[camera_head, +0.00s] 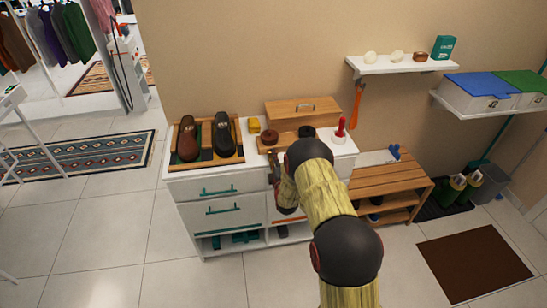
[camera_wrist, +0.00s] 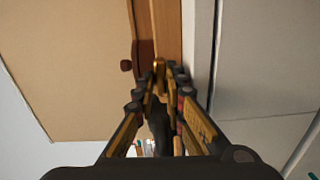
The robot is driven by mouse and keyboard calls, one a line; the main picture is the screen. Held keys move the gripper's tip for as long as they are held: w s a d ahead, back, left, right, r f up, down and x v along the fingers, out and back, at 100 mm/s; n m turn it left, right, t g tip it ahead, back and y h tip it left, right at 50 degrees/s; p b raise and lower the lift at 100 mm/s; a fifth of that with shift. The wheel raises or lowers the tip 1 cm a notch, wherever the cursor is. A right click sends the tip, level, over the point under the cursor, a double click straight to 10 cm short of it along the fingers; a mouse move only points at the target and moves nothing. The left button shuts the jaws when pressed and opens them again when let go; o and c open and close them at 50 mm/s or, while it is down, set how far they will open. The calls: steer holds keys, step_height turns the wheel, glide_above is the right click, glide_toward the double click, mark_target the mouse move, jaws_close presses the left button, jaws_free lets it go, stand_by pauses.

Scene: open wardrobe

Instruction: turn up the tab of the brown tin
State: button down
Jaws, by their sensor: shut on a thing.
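The brown tin (camera_head: 270,136) sits at the left of a wooden tray on the white cabinet. In the wrist view the tin (camera_wrist: 145,52) shows as a reddish-brown edge just beyond my fingertips, with a dark knob at its left. A small gold tab (camera_wrist: 159,63) shows at the fingertips. My gripper (camera_wrist: 160,76) is shut on the tab, its fingers drawn together. In the head view my gripper (camera_head: 272,162) is at the cabinet's front edge, just in front of the tin, partly hidden by my arm. The tab's exact tilt cannot be told.
A black tin (camera_head: 307,132) sits right of the brown one on the tray (camera_head: 287,141). A lidded wooden box (camera_head: 303,110) stands behind. Shoes (camera_head: 188,140) on a rack and a yellow block (camera_head: 254,125) are left. A red-handled brush (camera_head: 340,128) is right.

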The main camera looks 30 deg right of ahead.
steer(key=m+b, duration=0.4)
steer(key=shift+f+m, duration=0.2)
steer(key=shift+m, duration=0.1)
steer(key=m+b, duration=0.3)
steer(key=m, duration=0.2)
steer(key=shift+b, duration=0.4)
steer(key=m+b, duration=0.2)
steer(key=m, duration=0.2)
steer(key=shift+m+b, duration=0.3)
steer(key=shift+m, duration=0.1)
steer(key=shift+m+b, duration=0.75)
steer(key=shift+m, duration=0.75)
steer(key=c, duration=2.1)
jaws_free()
steer(key=shift+r, duration=0.1)
